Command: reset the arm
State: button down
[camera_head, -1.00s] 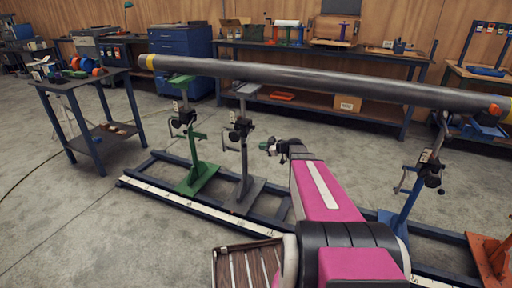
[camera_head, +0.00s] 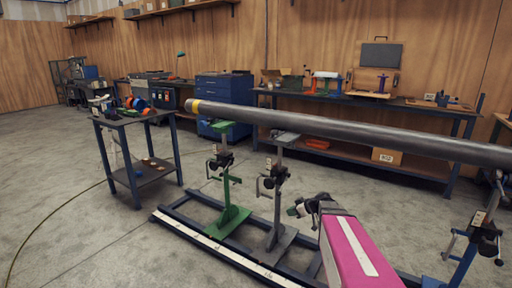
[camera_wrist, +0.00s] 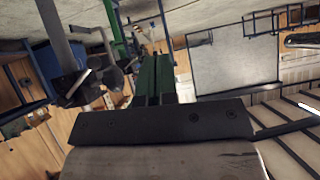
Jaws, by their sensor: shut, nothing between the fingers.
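My gripper (camera_head: 302,208) is in the lower middle of the head view, at the end of my pink arm, empty and in front of the pipe stands. In the wrist view its two green fingers (camera_wrist: 155,72) are together and shut. The long grey pipe (camera_head: 340,130), with a yellow band near its left end, lies across the stands, above and beyond my gripper. The green stand (camera_head: 231,200) and the grey stand (camera_head: 278,205) are left of my gripper. The blue stand (camera_head: 468,255) is at the right.
The stands are on a low dark-blue rail frame (camera_head: 180,222). A small table (camera_head: 140,170) with coloured parts is at the left. A workbench (camera_head: 425,110) and blue drawers (camera_head: 222,90) line the back wall.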

jog(key=s+f+m+g+h, duration=0.2)
jog(key=s+m+g+h, duration=0.3)
jog(key=s, duration=1.3)
jog(key=shift+s+f+m+h, duration=0.2)
jog(key=shift+s+m+h, duration=0.2)
jog(key=shift+m+h, duration=2.25)
jog(key=shift+m+y, duration=0.35)
